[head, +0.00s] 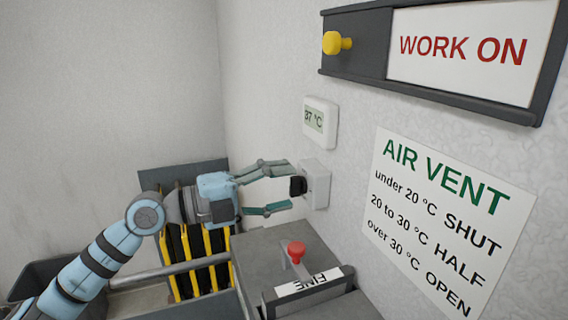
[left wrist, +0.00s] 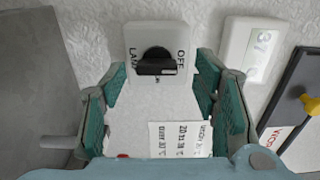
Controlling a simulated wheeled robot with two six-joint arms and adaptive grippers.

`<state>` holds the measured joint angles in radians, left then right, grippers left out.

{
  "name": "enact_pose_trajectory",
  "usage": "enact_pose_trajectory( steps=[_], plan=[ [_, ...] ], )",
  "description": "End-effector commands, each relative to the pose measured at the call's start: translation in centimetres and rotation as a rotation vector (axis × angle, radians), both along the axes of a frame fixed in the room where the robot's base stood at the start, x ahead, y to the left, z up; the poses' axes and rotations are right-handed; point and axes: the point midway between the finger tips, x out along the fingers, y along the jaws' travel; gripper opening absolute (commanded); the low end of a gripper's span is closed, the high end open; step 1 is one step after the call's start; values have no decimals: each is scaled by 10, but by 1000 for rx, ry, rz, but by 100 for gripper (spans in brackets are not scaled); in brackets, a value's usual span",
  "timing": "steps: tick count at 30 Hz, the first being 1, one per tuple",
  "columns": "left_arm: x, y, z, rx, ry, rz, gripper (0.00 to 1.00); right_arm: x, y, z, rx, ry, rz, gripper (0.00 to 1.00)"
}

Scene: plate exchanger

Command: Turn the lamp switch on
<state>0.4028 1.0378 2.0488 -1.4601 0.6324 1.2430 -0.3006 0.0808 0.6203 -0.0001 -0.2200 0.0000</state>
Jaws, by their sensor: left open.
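The lamp switch (head: 318,186) is a white box on the right wall with a black knob (head: 298,187). In the left wrist view the switch (left wrist: 140,36) is marked LAMP on the left and OFF on the right. Its knob (left wrist: 155,62) has a bar lying roughly across the picture, its right end below the OFF mark. My left gripper (head: 284,188) is open and faces the switch, with one finger above and one below the knob in the head view. In the left wrist view the fingers stand either side of the knob, apart from it. My right gripper is not in view.
A thermostat reading 37 °C (head: 320,122) is above the switch. An air vent notice (head: 445,220) and a WORK ON sign (head: 465,50) with a yellow knob (head: 336,43) are to the right.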

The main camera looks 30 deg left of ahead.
Motion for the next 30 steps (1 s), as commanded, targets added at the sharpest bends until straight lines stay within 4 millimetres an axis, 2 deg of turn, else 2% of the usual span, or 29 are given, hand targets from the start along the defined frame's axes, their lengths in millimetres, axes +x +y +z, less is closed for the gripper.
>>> enact_pose_trajectory(
  steps=[3,12,21,30],
  plan=[
    [5,-5,0,-1,1,1,55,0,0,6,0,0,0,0],
    [8,-7,-3,2,4,4,55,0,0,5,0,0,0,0],
    [8,-6,-4,2,4,4,7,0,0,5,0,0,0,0],
    [8,-6,-4,23,-15,4,7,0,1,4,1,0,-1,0]
  ],
)
